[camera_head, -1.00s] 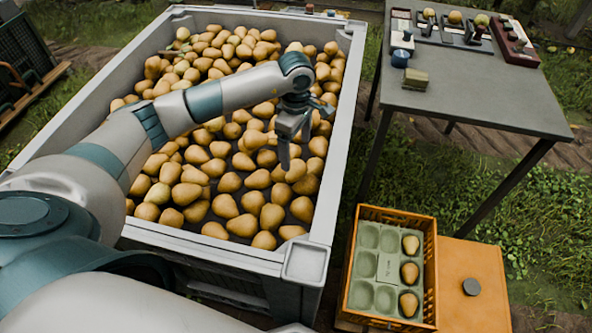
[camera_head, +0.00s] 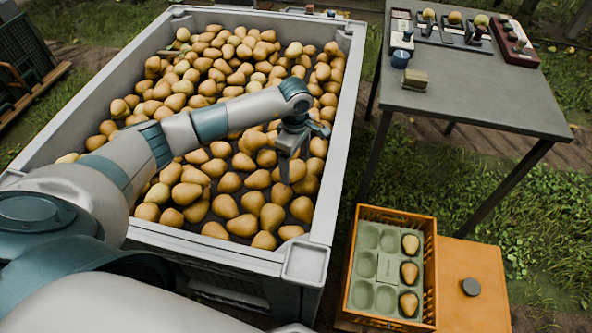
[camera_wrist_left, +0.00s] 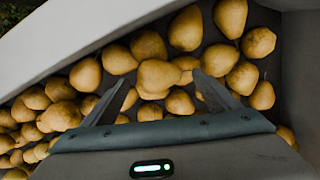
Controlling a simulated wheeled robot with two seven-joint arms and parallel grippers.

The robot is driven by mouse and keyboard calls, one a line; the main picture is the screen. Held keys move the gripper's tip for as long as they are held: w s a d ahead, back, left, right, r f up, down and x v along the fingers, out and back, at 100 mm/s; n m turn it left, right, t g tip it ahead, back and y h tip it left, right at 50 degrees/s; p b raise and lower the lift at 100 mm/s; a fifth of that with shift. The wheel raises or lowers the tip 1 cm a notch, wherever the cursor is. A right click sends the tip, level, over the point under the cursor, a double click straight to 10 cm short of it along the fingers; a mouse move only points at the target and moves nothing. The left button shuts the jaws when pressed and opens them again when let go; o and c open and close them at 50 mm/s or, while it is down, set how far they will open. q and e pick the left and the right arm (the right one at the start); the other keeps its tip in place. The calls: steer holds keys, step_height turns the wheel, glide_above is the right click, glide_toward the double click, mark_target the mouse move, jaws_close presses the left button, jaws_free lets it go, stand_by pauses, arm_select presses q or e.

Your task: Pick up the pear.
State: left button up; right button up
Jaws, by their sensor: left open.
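Many yellow-brown pears (camera_head: 250,202) lie piled in a large grey bin (camera_head: 345,145). My left gripper (camera_head: 289,181) reaches down over the pears near the bin's right side. In the left wrist view, its open fingers (camera_wrist_left: 160,82) point toward the pile. One pear (camera_wrist_left: 158,75) shows between the two fingertips, with other pears around it. I cannot tell whether the fingers touch it. My right gripper is not in view.
An orange crate (camera_head: 352,262) with a green tray (camera_head: 364,268) stands right of the bin; the tray's right column holds three pears. A grey table (camera_head: 480,95) with several small items stands at upper right. The bin's walls rise around the pile.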

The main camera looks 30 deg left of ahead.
arm_select(q)
steer(key=shift+f, duration=1.15)
steer(key=c, duration=1.2)
